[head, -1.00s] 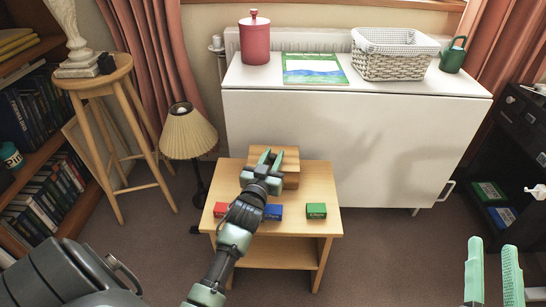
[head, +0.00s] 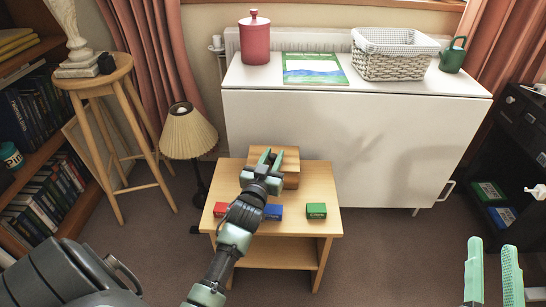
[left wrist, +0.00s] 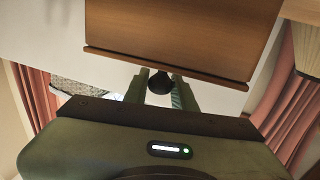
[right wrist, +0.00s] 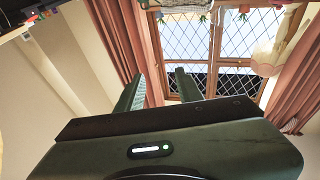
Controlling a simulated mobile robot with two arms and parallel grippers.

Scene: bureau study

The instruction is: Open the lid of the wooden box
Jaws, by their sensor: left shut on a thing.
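The wooden box (head: 291,168) stands at the back of the small wooden table, partly hidden behind my left gripper (head: 270,158). Its lid looks closed in the head view. In the left wrist view, the brown wooden face of the box (left wrist: 185,35) with a thin ledge fills the top middle. A dark round knob (left wrist: 159,82) sits at that ledge, between the fingers of my left gripper (left wrist: 160,90), which is shut on it. My right gripper (head: 494,270) is open and empty at the lower right, far from the box; it also shows in the right wrist view (right wrist: 158,90).
A white cabinet (head: 390,140) stands close behind. A lamp (head: 189,135) and a stool (head: 110,75) are at the left.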

